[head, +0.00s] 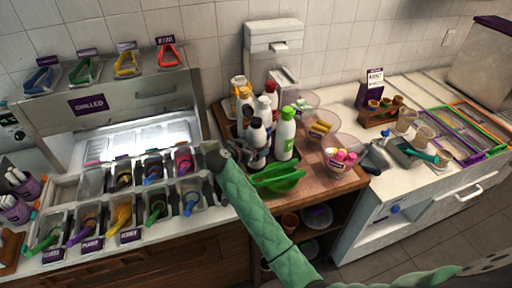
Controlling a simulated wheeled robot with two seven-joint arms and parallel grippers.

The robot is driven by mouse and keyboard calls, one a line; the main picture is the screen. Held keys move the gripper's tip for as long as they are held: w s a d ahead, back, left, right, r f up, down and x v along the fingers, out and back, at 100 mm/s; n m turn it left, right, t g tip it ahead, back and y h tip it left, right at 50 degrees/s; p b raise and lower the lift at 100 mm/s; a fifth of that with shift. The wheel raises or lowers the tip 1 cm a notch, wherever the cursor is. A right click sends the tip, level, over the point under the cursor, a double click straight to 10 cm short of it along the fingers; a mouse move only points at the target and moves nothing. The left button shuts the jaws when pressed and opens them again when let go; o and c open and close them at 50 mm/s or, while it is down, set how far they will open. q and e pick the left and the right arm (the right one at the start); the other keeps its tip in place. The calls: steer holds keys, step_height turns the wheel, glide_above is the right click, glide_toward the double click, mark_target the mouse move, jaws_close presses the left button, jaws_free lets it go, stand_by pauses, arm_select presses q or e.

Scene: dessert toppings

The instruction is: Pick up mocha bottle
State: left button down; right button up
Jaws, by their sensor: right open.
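A cluster of squeeze bottles stands upright in a dark holder on the wooden counter, in the middle of the head view. In front is a white bottle with a dark cap (256,136). To its right is a white bottle with a green label and green cap (285,137). Behind are a red-capped bottle (271,92) and a yellow-orange one (242,98). The labels are too small to tell which is mocha. My left gripper is out of view.
A green bowl-like dish (277,179) sits just right of my right forearm. Bowls of toppings (340,156) stand further right. Topping bins with scoops (121,216) fill the left counter. A white dispenser (274,38) stands behind the bottles.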

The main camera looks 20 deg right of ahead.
steer(key=shift+p+x, duration=0.5)
steer(key=shift+x, duration=0.5)
steer(key=shift+w+d+f, duration=0.2)
steer(key=shift+w+d, duration=0.1)
steer(key=shift+d, duration=0.1)
steer(key=c, duration=0.9)
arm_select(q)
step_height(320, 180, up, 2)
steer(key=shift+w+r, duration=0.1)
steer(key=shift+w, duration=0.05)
arm_select(e)
steer(key=shift+r, duration=0.1)
steer(key=shift+c, duration=0.7)
